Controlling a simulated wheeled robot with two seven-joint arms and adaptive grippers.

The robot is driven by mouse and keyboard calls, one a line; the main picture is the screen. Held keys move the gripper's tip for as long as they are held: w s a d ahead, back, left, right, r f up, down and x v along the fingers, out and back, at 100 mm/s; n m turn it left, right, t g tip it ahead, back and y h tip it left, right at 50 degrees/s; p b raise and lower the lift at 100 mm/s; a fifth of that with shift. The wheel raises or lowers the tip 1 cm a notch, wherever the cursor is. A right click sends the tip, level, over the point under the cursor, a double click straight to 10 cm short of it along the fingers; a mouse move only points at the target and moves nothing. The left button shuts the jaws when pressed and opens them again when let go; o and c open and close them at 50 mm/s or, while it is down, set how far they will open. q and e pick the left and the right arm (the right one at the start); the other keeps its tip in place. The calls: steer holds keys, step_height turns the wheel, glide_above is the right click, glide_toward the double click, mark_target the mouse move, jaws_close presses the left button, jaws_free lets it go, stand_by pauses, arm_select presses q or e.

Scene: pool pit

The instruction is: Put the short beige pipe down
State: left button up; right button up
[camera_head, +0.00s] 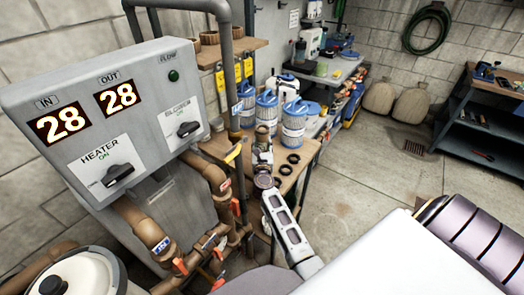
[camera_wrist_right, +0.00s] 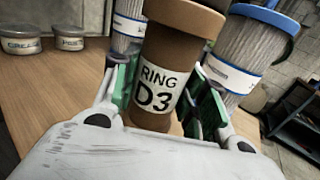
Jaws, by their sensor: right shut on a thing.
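The short beige pipe (camera_wrist_right: 172,55) looks brown, with a wider rim at its top and a white label reading "RING D3". It stands roughly upright between the green-padded fingers of my right gripper (camera_wrist_right: 165,98), which is shut on it. I cannot tell whether the pipe touches the bench. My left gripper is not in view.
Blue-topped filter cartridges (camera_head: 294,124) stand close behind the pipe. Several black rings (camera_head: 287,169) lie to its right. Two lidded jars (camera_wrist_right: 45,42) stand at the left in the wrist view. A control box (camera_head: 110,115) and brown pipework (camera_head: 205,175) flank the bench's left.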

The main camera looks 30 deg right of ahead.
steer(key=shift+f+b, duration=0.3)
steer(key=shift+f, duration=0.9)
steer(key=shift+f, duration=0.2)
steer(key=o, duration=0.9)
steer(key=shift+o, duration=0.2)
steer(key=shift+r, duration=0.2)
